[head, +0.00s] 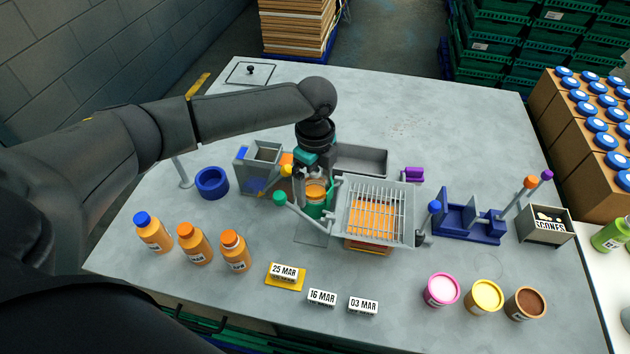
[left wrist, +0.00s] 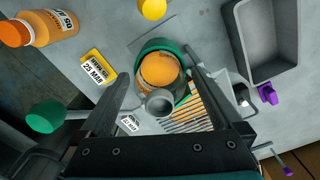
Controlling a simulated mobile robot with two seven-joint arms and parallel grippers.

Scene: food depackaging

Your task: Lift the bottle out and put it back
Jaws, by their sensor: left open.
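An orange bottle (head: 316,192) stands in a green holder (head: 314,210) near the middle of the table. In the left wrist view the bottle (left wrist: 160,70) shows from above inside the green ring (left wrist: 152,46), with a grey round part at its near end. My left gripper (head: 312,178) is directly over the holder. Its two fingers (left wrist: 158,77) are open, one on each side of the bottle, with gaps visible. Whether they touch it lower down is hidden. My right gripper is not in view.
A wire-grid box (head: 378,212) stands right of the holder, and a grey tray (head: 360,160) behind it. Three orange bottles (head: 194,244) and date cards (head: 322,298) stand in front.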

